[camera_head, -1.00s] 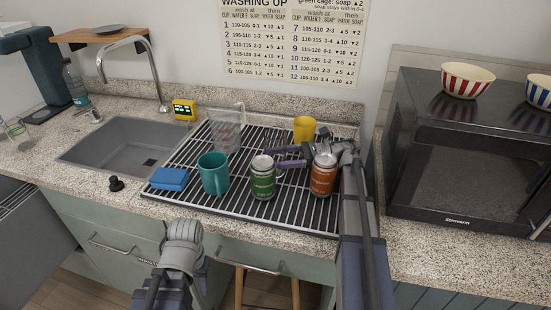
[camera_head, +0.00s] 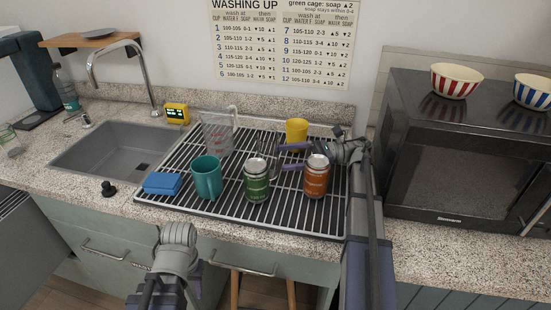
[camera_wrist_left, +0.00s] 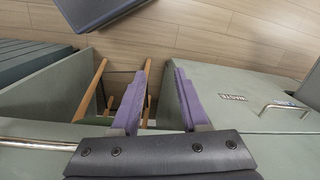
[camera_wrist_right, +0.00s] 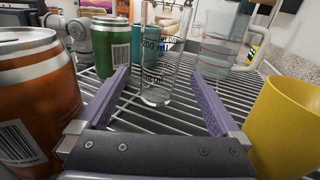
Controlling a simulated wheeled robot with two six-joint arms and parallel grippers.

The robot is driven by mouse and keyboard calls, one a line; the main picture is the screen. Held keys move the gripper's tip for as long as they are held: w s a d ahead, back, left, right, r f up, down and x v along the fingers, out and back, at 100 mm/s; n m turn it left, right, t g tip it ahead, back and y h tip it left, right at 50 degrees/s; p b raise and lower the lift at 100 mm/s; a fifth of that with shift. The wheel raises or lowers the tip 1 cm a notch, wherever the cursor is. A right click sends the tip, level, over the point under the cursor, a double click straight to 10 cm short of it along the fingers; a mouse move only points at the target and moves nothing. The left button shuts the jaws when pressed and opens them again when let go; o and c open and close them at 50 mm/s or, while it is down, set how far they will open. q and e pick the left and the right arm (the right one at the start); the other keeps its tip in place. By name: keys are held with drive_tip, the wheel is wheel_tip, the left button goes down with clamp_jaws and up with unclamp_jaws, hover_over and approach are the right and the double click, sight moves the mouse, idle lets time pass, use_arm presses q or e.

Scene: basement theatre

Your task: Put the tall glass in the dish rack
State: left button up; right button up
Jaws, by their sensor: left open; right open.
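The tall glass (camera_wrist_right: 160,60) is clear and stands upright on the wire rack in the right wrist view. In the head view it shows faintly (camera_head: 268,150) behind the green can. My right gripper (camera_head: 282,157) is open, low over the rack. In the right wrist view its fingers (camera_wrist_right: 165,95) point at the glass, which appears between and beyond them; I see no grip on it. The dish rack (camera_head: 225,207) is a wide wire grid beside the sink. My left gripper (camera_wrist_left: 158,92) is open and empty, facing the floor in front of the cabinets.
An orange can (camera_head: 316,178), green can (camera_head: 256,182), teal mug (camera_head: 207,178), yellow cup (camera_head: 296,133) and measuring jug (camera_head: 217,135) crowd the rack. A blue sponge (camera_head: 162,183) lies at its front left. A microwave (camera_head: 455,160) stands right, the sink (camera_head: 115,155) left.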

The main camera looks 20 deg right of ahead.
drive_tip(key=shift+v, duration=0.75)
use_arm(q)
drive_tip(key=shift+o, duration=0.7)
drive_tip(key=shift+r, duration=0.1)
use_arm(e)
drive_tip(key=shift+r, duration=0.1)
use_arm(q)
drive_tip(key=o, duration=0.7)
wheel_tip(320, 180, up, 6)
drive_tip(key=p, duration=0.6)
drive_tip(key=shift+r, duration=0.15)
drive_tip(key=shift+o, duration=0.2)
drive_tip(key=shift+r+p, duration=1.35)
drive_tip(key=shift+p, duration=0.25)
use_arm(e)
wheel_tip(320, 180, up, 9)
